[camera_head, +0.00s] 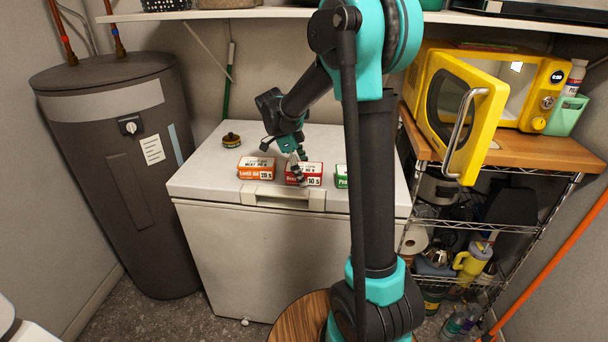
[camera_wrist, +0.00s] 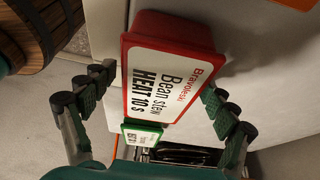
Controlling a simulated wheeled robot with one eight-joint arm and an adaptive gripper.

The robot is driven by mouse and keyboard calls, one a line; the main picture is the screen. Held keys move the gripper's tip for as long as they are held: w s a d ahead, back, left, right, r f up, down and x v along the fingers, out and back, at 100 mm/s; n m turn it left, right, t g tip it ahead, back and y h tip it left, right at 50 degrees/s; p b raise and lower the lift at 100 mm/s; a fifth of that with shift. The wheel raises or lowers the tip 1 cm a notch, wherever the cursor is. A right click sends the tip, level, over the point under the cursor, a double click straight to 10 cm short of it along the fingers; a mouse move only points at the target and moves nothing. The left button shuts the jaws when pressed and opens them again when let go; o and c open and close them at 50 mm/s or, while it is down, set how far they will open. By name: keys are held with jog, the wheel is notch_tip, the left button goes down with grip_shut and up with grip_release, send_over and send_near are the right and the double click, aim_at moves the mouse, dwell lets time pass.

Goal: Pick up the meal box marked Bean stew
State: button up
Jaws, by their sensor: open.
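The Bean stew meal box (camera_head: 313,170) is red with a white label and sits in the middle of a row on the white chest freezer's lid. In the wrist view the red box (camera_wrist: 172,70) fills the upper middle, its label reading "Bean stew HEAT 10 s". My gripper (camera_head: 297,170) is open and points down at this box, overlapping its left part in the head view. In the wrist view my gripper (camera_wrist: 158,98) has one finger on each side of the box's near part. I cannot tell whether either finger touches it.
An orange Lentil dal box (camera_head: 257,169) sits left of the red one; a green box (camera_head: 341,177) sits right, partly behind my arm. A small round tin (camera_head: 231,140) stands behind them on the freezer (camera_head: 210,180). A yellow microwave (camera_head: 535,85) stands at right with its door open.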

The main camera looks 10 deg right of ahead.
dwell(0.3)
jog(key=c, duration=1.5)
jog(key=shift+r, duration=0.1)
